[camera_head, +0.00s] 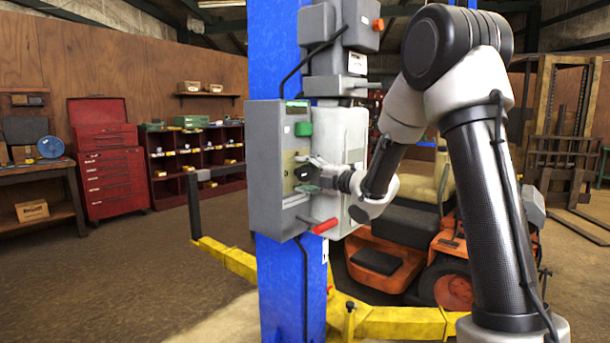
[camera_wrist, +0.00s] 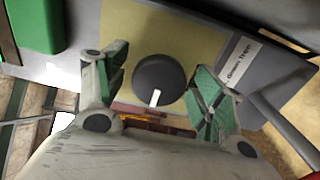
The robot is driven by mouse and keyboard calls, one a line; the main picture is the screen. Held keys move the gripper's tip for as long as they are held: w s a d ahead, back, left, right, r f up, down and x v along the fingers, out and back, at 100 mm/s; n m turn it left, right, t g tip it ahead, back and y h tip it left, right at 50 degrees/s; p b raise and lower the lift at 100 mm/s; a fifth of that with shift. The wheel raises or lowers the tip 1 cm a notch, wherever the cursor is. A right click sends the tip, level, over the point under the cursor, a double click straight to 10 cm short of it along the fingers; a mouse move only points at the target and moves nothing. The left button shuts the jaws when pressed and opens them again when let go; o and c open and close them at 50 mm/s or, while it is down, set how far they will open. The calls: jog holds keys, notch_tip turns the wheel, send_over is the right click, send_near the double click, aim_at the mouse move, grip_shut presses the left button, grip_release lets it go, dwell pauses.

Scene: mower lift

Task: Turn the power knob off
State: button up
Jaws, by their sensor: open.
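The power knob (camera_wrist: 160,84) is a round dark knob with a white mark, on a yellow plate (camera_wrist: 190,42) of the grey control box (camera_head: 264,200). In the wrist view the white mark points toward the bottom of the picture. My gripper (camera_wrist: 158,92) is open, with one green-padded finger on each side of the knob. I see a gap between the knob and each finger, and cannot tell how deep the fingertips reach. In the head view my gripper (camera_head: 308,174) is at the front of the box and hides most of the knob.
A green block-shaped button (camera_head: 303,129) sits above the knob, also at upper left in the wrist view (camera_wrist: 32,22). A red-handled lever (camera_head: 325,226) sticks out below. The box hangs on a blue post (camera_head: 290,290). An orange mower (camera_head: 400,240) stands behind my arm.

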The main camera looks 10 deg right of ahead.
jog(key=shift+w+a, duration=0.1)
jog(key=shift+w, duration=0.05)
jog(key=c, duration=1)
jog(key=shift+c, duration=0.2)
jog(key=m, duration=0.4)
jog(key=shift+m, duration=0.3)
jog(key=m, duration=0.4)
jog(key=shift+m, duration=0.3)
jog(key=m, duration=0.4)
jog(key=shift+m, duration=2.4)
